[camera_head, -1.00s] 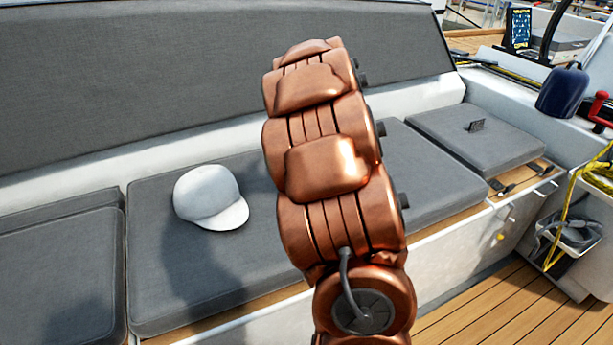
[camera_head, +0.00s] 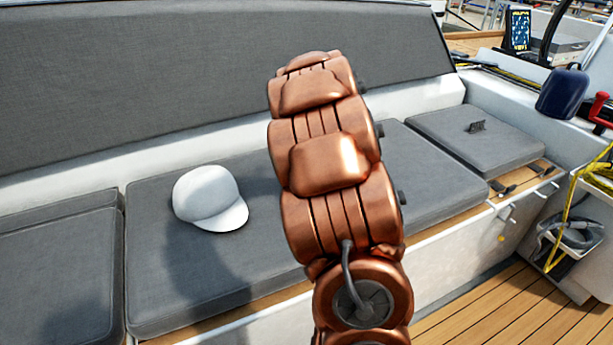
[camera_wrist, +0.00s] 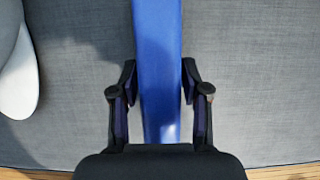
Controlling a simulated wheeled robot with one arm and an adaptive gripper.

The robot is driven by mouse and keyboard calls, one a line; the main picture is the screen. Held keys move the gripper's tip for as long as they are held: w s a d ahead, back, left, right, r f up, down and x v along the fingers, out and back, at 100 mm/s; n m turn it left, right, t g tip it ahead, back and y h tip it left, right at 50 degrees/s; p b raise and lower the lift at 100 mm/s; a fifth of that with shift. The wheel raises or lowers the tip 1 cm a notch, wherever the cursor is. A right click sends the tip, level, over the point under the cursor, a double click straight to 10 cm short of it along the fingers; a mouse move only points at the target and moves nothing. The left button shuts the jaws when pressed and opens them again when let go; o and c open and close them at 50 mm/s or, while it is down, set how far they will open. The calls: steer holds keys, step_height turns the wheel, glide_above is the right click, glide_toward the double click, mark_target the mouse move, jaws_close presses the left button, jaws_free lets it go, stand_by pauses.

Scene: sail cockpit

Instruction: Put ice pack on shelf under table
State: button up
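The ice pack, a long blue flat-sided piece (camera_wrist: 158,60), runs up the middle of the wrist view, over the grey cushion. My gripper (camera_wrist: 158,75) has its two dark fingers apart, one on each side of the ice pack. The fingertips are very close to its long sides; I cannot tell if they touch it. In the head view my copper arm hides the gripper and the ice pack. No table or shelf under it can be made out.
A white cap (camera_head: 210,198) lies on the grey bench cushion (camera_head: 155,280) left of my arm; its edge also shows in the wrist view (camera_wrist: 18,75). The padded backrest (camera_head: 200,80) rises behind. The wooden floor (camera_head: 500,310) at lower right is clear.

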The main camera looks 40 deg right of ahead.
steer(key=shift+o, duration=0.9)
steer(key=p+v, duration=0.2)
steer(key=v, duration=1)
steer(key=shift+r, duration=0.2)
steer(key=s+a+f+n+g+y, duration=0.15)
steer(key=s+a+n, duration=0.25)
steer(key=a+n, duration=0.6)
steer(key=s+a+f+n+g+y, duration=0.1)
steer(key=s+a+n+g, duration=0.15)
steer(key=a+n, duration=0.75)
steer(key=s+a+f+n+g, duration=0.2)
steer(key=s+a+n, duration=1.1)
steer(key=s+n, duration=0.4)
steer(key=shift+s+a+f+n+g+h, duration=0.25)
steer(key=shift+n+g+h, duration=0.15)
steer(key=shift+n, duration=0.4)
steer(key=shift+s+d+n, duration=0.15)
steer(key=shift+s+n, duration=0.25)
steer(key=shift+n, duration=0.2)
